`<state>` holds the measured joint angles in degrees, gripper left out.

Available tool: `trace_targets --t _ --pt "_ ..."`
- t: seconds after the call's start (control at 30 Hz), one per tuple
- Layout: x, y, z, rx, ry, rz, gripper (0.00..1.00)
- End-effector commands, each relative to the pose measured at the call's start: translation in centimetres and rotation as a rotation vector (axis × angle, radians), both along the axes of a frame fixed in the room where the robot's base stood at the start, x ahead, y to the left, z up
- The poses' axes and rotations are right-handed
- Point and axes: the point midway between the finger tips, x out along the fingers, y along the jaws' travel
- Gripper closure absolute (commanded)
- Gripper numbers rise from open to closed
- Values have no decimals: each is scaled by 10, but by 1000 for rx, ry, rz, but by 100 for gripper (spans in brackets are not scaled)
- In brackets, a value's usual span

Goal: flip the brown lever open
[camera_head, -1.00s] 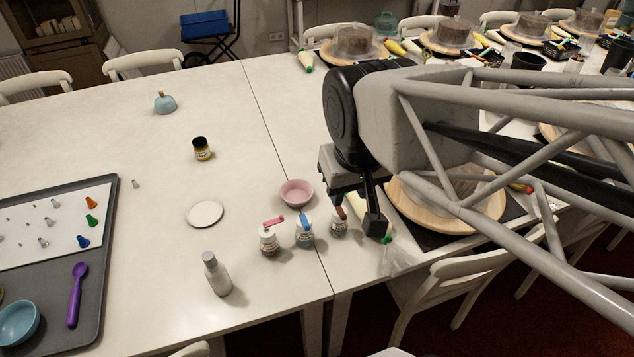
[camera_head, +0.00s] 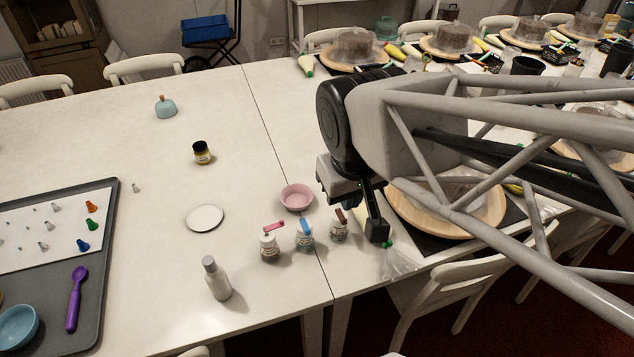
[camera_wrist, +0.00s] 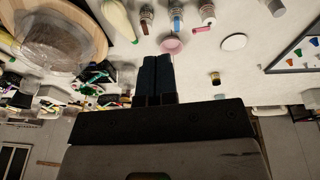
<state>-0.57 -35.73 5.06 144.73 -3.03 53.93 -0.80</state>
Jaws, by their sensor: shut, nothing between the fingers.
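The brown lever (camera_head: 341,215) sits on top of a small labelled jar (camera_head: 338,231), the rightmost of three in a row. It sticks up at a slant above the jar; I cannot tell its exact angle. In the wrist view the brown lever (camera_wrist: 145,28) shows at the upper edge, beyond the fingertips. My gripper (camera_head: 377,230) points down just right of this jar, apart from it as far as I can see. In the wrist view my gripper (camera_wrist: 157,58) has its fingers together with nothing between them.
Jars with a blue lever (camera_head: 304,227) and a pink lever (camera_head: 274,225) stand to the left. A pink bowl (camera_head: 296,198) is behind them. A wooden turntable (camera_head: 480,222) and a plastic bag (camera_head: 400,264) are to the right. A grey bottle (camera_head: 216,280) stands in front.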

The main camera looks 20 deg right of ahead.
Motion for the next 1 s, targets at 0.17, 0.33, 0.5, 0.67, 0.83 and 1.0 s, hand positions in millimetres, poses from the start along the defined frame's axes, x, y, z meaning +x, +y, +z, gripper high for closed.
trace_targets --t 0.17,0.33,0.5,0.67,0.83,1.0 --pt "7 0 -18 -91 51 136 100" --pt "17 -1 -42 -214 121 331 100" --pt "29 1 -68 -349 200 560 100" --pt "41 5 -91 -471 276 782 100" --pt "53 11 -115 -596 360 1023 100" --pt "66 21 -139 -719 444 1269 100"
